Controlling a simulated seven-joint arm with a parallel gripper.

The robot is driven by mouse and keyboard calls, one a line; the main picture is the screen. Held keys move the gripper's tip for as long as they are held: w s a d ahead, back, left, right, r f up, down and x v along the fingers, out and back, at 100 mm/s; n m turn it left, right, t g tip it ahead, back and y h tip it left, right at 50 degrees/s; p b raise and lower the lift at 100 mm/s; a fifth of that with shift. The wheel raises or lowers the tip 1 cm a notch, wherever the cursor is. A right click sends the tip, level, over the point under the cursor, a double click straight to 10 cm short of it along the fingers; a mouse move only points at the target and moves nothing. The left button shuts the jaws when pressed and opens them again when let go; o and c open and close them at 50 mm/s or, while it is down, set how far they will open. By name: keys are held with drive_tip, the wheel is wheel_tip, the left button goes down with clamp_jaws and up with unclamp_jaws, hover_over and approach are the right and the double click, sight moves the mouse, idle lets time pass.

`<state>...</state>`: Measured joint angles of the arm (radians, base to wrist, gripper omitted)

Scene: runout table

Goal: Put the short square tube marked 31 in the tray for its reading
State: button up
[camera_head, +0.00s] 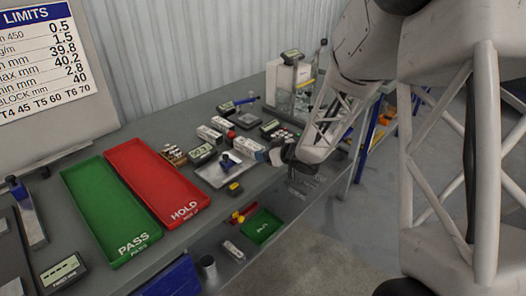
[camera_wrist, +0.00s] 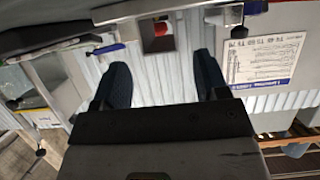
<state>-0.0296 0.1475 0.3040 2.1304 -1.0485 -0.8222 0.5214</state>
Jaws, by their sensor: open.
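Several short pale square tubes lie on the bench in the head view, including one at the back (camera_head: 221,124), one left of it (camera_head: 209,134) and one nearer my gripper (camera_head: 248,147). I cannot read a 31 on any of them. The green PASS tray (camera_head: 133,249) and the red HOLD tray (camera_head: 126,156) lie side by side on the left, both empty. My gripper (camera_head: 283,152) is over the bench's front edge, right of the tubes, partly hidden by my arm. In the wrist view my gripper (camera_wrist: 163,75) is open, with nothing held between its fingers.
A limits board (camera_head: 45,60) stands at the left. A small green tray (camera_head: 263,226) and a metal cup (camera_head: 208,267) are on the lower shelf. A wall backs the bench.

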drive_tip(key=shift+v, duration=2.4)
drive_tip(key=shift+s+d, duration=0.1)
drive_tip(key=s+d+r+m+h, duration=0.6)
drive_tip(key=s+d+r+h, duration=0.4)
drive_tip(key=s+d+r, duration=0.25)
drive_tip(key=s+a+r+m+g, duration=0.1)
drive_tip(key=s+g, duration=0.2)
drive_tip(key=s, duration=1)
drive_tip(key=s+a+r+m+g, duration=0.1)
drive_tip(key=s+g, duration=0.3)
drive_tip(key=s, duration=1)
drive_tip(key=shift+s+r+m, duration=0.3)
drive_tip(key=shift+m, duration=0.3)
